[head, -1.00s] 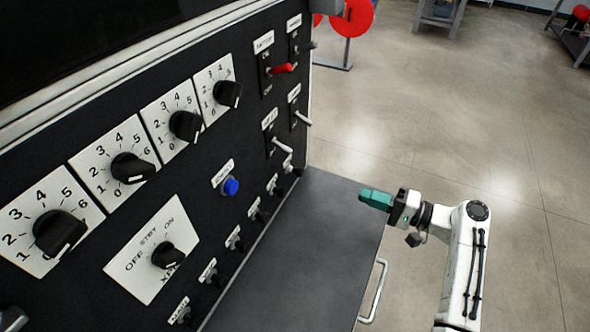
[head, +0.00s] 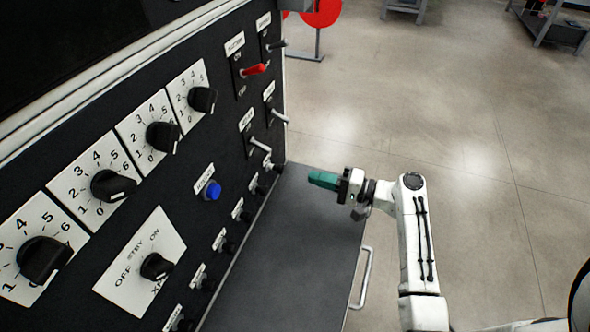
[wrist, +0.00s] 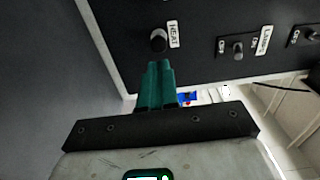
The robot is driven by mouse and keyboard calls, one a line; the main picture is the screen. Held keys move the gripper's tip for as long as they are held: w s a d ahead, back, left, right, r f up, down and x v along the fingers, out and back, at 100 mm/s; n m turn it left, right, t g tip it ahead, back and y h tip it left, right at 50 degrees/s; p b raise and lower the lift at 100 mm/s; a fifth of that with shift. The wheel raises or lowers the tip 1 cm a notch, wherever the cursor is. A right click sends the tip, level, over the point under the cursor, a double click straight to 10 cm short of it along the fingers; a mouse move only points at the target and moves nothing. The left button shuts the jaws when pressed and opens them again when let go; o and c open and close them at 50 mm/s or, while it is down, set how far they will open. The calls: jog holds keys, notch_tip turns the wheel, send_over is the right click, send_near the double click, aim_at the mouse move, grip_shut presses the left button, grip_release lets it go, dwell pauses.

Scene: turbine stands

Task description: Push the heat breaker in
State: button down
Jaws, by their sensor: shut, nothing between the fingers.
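The heat breaker (wrist: 158,40) is a round black button beside a white HEAT label on the black panel in the wrist view. My gripper (wrist: 158,66) has its teal fingers together and empty, pointing at the panel just below the heat breaker in the picture. A small gap appears between the fingertips and the breaker; contact cannot be made out. In the head view my gripper (head: 312,178) is over the grey shelf, a little right of the panel's far end. Several small breakers run along the panel's lower edge there; the heat label cannot be read in that view.
A grey shelf (head: 290,255) with a metal handle (head: 364,278) juts out below the panel. Toggle switches (head: 259,145), a red switch (head: 253,70), a blue button (head: 213,191) and black knobs (head: 162,137) stick out from the panel. Open floor lies to the right.

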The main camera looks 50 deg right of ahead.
aim_at(284, 170)
jog(key=p+x, duration=0.1)
jog(key=x, duration=0.4)
jog(key=shift+w+a, duration=0.15)
jog(key=shift+w, duration=0.1)
jog(key=shift+w+a, duration=0.15)
jog(key=shift+w, duration=0.35)
jog(key=shift+w, duration=0.1)
